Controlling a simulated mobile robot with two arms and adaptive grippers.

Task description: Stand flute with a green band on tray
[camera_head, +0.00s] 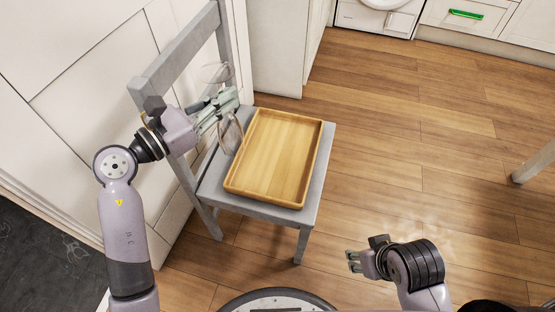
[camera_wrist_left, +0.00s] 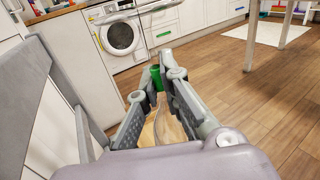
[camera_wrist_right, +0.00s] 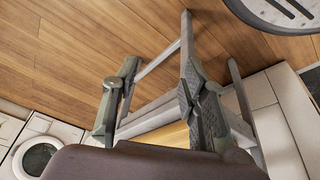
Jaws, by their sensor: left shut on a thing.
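My left gripper (camera_head: 234,98) is shut on a clear glass flute (camera_head: 230,134), held beside the left edge of the tray. The glass is faint, and I cannot tell which end is up. In the left wrist view, bright green (camera_wrist_left: 164,126) shows between the fingers, with clear glass beside it. The band is not distinct in the head view. The wooden tray (camera_head: 288,115) lies on the grey chair seat, and its floor looks empty. My right gripper (camera_head: 353,262) is open and empty, low at the right front; the right wrist view shows its fingers apart (camera_wrist_right: 157,75).
The grey chair (camera_head: 318,170) stands against white panels, its backrest (camera_head: 178,52) close to my left arm. Wooden floor (camera_head: 420,130) is free to the right. A table leg (camera_head: 535,163) stands at the far right. A washing machine (camera_wrist_left: 121,36) and cabinets line the back.

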